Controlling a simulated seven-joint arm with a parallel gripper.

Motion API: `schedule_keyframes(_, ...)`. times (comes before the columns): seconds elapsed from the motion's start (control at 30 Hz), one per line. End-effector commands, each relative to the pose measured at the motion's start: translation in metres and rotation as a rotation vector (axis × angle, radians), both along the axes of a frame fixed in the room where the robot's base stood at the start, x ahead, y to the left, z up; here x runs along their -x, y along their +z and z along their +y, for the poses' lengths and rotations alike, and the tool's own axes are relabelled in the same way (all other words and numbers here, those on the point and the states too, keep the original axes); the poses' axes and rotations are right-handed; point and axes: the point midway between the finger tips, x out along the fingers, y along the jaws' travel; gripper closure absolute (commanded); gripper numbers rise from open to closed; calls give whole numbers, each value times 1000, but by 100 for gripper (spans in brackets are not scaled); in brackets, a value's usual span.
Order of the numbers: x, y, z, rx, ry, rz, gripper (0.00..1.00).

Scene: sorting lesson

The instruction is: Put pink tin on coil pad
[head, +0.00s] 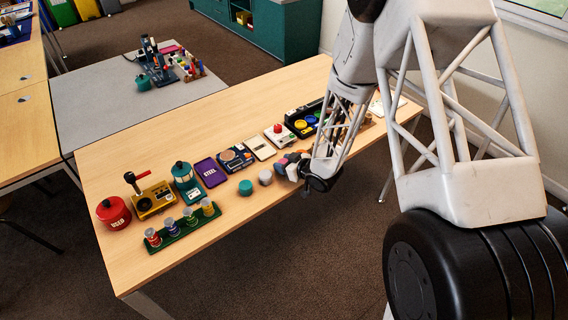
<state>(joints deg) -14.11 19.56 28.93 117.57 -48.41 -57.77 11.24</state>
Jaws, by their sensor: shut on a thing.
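My gripper (292,171) is low over the front edge of the table, at the right end of a row of small round tins. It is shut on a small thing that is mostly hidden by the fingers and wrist. A dark pad with an orange and a round mark (236,158), possibly the coil pad, lies in the middle of the table, left of and apart from my gripper.
A purple pad (210,172), a cream pad (261,147) and a red-button box (280,135) lie behind. A green rack (183,229) of jars, a red pot (114,213) and a teal lantern (186,181) stand at left.

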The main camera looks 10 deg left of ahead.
Motion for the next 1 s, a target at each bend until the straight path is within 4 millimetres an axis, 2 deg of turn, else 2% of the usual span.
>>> schedule_keyframes(0.13,0,-3,0,0,0,0,76)
schedule_keyframes(0.17,0,-3,0,0,0,0,50)
schedule_keyframes(0.3,0,-3,0,0,0,0,29)
schedule_keyframes(0.33,0,-3,0,0,0,0,26)
schedule_keyframes(0.87,1,-4,0,0,0,1,26)
schedule_keyframes(1.0,6,1,-10,0,-1,0,26)
